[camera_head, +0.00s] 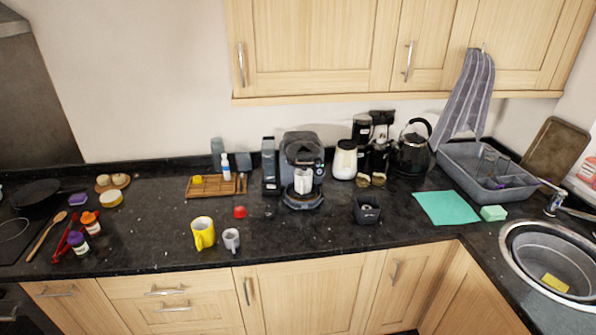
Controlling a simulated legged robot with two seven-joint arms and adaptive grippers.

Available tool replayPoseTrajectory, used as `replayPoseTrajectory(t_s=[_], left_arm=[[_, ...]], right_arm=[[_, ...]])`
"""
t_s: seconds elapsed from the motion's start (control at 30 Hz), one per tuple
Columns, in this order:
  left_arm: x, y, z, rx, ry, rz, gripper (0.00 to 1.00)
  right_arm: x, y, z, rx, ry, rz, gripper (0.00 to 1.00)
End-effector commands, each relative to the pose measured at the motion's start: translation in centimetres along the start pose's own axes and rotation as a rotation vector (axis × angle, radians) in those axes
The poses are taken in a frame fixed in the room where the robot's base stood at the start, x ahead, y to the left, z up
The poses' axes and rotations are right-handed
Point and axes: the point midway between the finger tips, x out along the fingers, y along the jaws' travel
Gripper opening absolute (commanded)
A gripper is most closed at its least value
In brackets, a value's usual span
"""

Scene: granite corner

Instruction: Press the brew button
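A dark coffee machine (303,165) stands upright on the black granite counter, against the back wall near the middle of the head view. A white cup-like item sits in its bay, above a round dark base. The brew button is too small to make out. Neither of my grippers is in view.
A wooden tray (208,188) and a small red item (240,212) lie left of the machine. A dark square container (367,209), white canister (345,160) and black kettle (412,150) stand to its right. Wall cupboards (320,45) overhang the counter. Counter directly before the machine is clear.

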Motion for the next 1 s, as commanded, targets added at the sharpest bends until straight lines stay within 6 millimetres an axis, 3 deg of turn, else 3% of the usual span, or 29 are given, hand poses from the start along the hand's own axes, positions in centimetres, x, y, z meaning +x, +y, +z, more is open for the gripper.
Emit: replayPoseTrajectory(t_s=[0.37,0.53,1.0], left_arm=[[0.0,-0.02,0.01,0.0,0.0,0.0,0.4],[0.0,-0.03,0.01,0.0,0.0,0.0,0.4],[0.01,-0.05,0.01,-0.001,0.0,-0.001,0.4]], right_arm=[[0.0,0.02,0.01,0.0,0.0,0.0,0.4],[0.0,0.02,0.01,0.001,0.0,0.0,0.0],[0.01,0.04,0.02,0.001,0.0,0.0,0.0]])
